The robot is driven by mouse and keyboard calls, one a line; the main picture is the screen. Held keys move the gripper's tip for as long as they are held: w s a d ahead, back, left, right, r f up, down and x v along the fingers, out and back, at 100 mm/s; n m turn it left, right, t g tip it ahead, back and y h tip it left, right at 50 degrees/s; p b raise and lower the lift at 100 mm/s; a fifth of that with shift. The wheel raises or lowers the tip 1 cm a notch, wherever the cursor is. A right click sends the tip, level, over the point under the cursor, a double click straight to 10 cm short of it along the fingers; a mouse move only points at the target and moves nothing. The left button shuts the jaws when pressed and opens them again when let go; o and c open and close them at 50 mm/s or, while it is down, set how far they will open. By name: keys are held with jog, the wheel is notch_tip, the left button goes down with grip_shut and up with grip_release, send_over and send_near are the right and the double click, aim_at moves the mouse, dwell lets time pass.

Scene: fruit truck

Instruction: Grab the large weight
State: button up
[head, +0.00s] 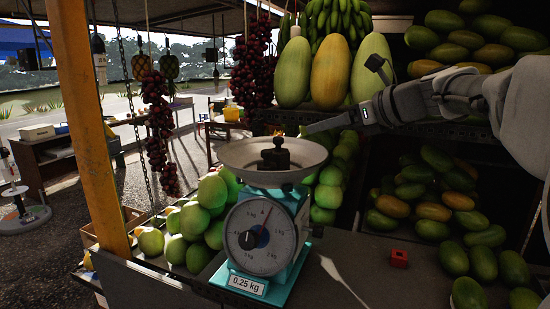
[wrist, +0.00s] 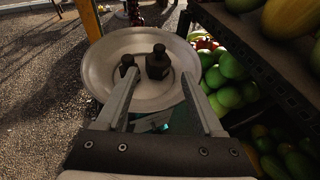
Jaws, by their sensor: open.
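The large weight (wrist: 158,64) is dark with a knob on top and stands upright in the round metal scale pan (wrist: 108,88). A smaller dark weight (wrist: 126,64) stands to its left, by the left fingertip. In the head view the dark large weight (head: 274,158) shows in the scale pan (head: 250,176); I cannot clearly separate the smaller one there. My gripper (wrist: 160,76) is open and empty. Its fingers reach over the pan, with the large weight between and just beyond the fingertips. In the head view my gripper (head: 308,130) comes in from the right, above the pan's rim.
The teal scale (head: 262,240) has a dial and a 0.25 kg label. Green fruit (head: 210,205) lies close around it. Shelves of large melons (head: 336,70) and mangoes rise behind and to the right. A small red block (head: 399,258) sits on the counter. An orange post (head: 85,120) stands left.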

aim_at(279, 138)
jog(key=p+x, duration=0.2)
jog(key=x, duration=1.4)
jog(key=shift+a+f, duration=0.1)
jog(key=shift+a, duration=0.05)
jog(key=shift+s, duration=0.1)
grip_shut()
dwell(0.5)
dwell(0.4)
